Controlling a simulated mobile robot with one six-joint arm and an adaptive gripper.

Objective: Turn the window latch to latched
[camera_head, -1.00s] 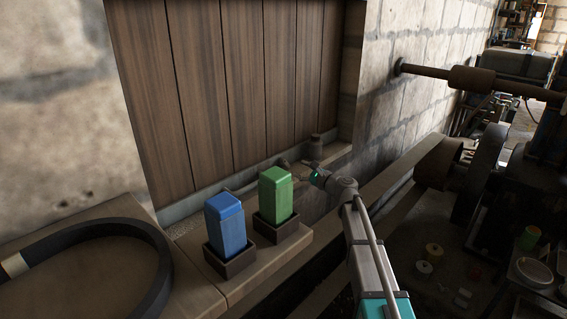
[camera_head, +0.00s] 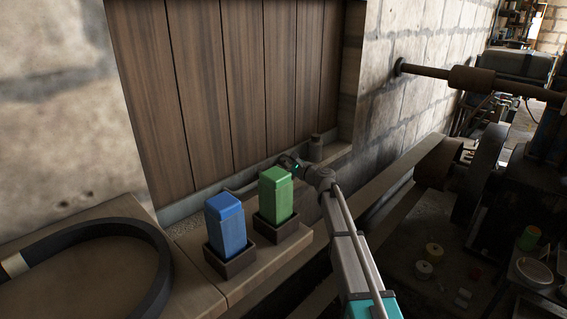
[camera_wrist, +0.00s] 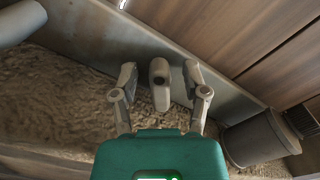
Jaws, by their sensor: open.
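The window latch shows in the wrist view as a grey rounded lever (camera_wrist: 160,84) standing out from the pale sill strip below the wooden boards. My gripper (camera_wrist: 160,76) is open, with one finger on each side of the lever. I cannot tell whether either finger touches it. In the head view my gripper (camera_head: 289,163) is at the foot of the wooden window panel (camera_head: 235,90), behind the green block. There the latch is too small and covered to make out clearly.
A dark cylinder (camera_wrist: 260,138) stands right of my gripper; it also shows in the head view (camera_head: 316,149). A green block (camera_head: 275,195) and a blue block (camera_head: 227,222) stand in holders on the ledge. A black belt (camera_head: 155,265) lies at left. A pale rod end (camera_wrist: 20,22) is upper left.

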